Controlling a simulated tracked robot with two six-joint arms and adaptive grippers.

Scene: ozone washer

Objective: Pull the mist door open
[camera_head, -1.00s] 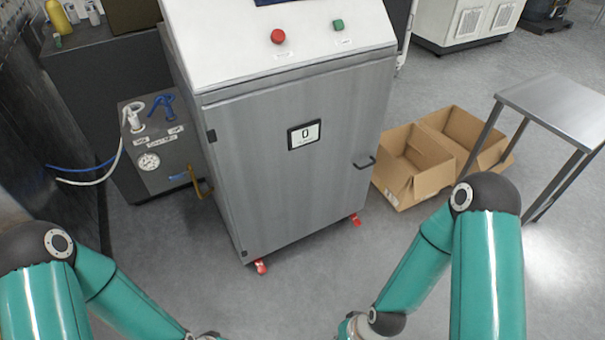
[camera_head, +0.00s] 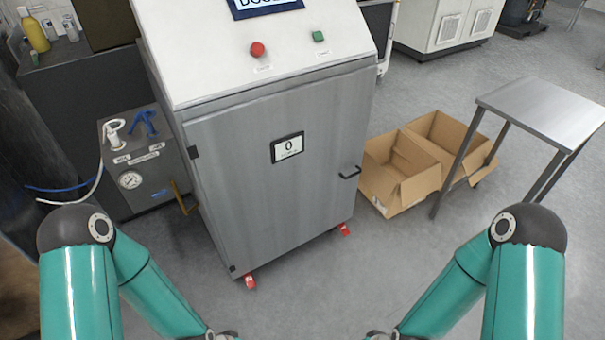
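The grey metal mist door (camera_head: 270,190) forms the front of the washer cabinet, and it looks closed. A small display reading 0 (camera_head: 287,148) sits on its upper middle. A black handle (camera_head: 350,172) is on the door's right edge, and hinges show on its left edge. My left and right arms reach in from the lower corners, both short of the door. The fingers of both grippers are out of view.
Two open cardboard boxes (camera_head: 402,196) stand on the floor right of the cabinet, beside a metal table (camera_head: 545,107). A grey unit with a gauge (camera_head: 130,180) stands at the left. Red casters (camera_head: 249,281) show under the cabinet. The floor in front is clear.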

